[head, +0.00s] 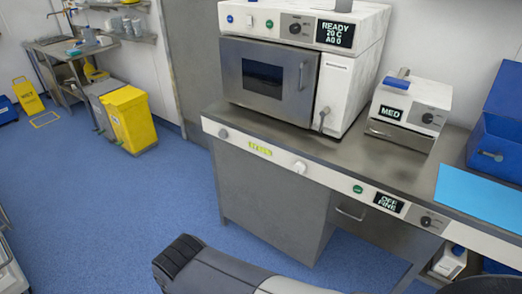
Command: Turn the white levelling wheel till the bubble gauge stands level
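The white levelling wheel (299,167) is a small round knob on the pale front rail of the steel bench, right of the gauge. The bubble gauge (259,149) is a small yellow-green strip with dark marks on the same rail. It is too small to tell where its bubble stands. Nothing touches the wheel. Part of my arm shows dark and grey along the bottom edge, in front of and below the bench. My gripper is not in view.
The rail (325,178) also carries a green button (358,189), a display reading "OFF FINE" (391,203) and a dark dial (427,221). A steriliser (270,75), a "MED" box (405,108) and a blue bin (499,125) stand on the bench.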

